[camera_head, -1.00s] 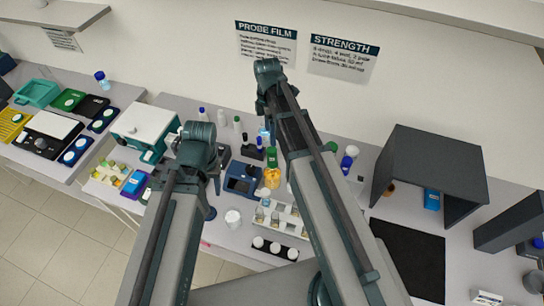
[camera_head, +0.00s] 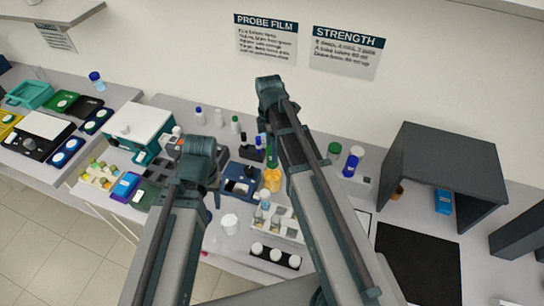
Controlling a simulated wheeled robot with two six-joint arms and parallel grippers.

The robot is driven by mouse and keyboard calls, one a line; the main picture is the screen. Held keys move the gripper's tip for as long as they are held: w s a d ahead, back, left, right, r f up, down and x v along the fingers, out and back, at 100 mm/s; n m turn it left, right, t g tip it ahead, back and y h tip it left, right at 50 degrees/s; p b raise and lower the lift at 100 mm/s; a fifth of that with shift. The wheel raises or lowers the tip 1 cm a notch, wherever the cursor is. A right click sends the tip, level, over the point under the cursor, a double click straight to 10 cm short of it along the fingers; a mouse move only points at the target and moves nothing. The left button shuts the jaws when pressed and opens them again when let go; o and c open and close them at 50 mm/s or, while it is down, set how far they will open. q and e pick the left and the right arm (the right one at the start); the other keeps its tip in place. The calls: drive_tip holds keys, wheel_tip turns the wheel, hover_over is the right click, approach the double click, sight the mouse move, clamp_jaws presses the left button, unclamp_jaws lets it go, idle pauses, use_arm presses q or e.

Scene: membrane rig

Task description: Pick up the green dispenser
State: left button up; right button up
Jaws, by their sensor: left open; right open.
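A narrow green object (camera_head: 269,156) stands mid-bench just behind an orange bottle (camera_head: 272,180). It may be the green dispenser, but my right arm partly covers it and its shape is unclear. A round green top (camera_head: 335,148) shows to the right of my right arm, and a small green-and-white bottle (camera_head: 236,125) stands further left at the back. No gripper fingers can be made out; the arms' own links hide the ends. Nothing is seen held.
A white rack (camera_head: 287,229) and a dark strip of white caps (camera_head: 274,256) lie at the front, beside a white cup (camera_head: 229,223). A dark open-fronted box (camera_head: 450,168) stands right, behind a black mat (camera_head: 417,262). A white-and-teal machine (camera_head: 139,127) stands left.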

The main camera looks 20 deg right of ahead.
drive_tip(key=f+b, duration=0.2)
drive_tip(key=f, duration=0.1)
drive_tip(key=f+b, duration=0.1)
drive_tip(key=shift+s+d+f, duration=0.1)
drive_tip(key=shift+s+f, duration=0.05)
drive_tip(key=shift+s, duration=0.2)
clamp_jaws()
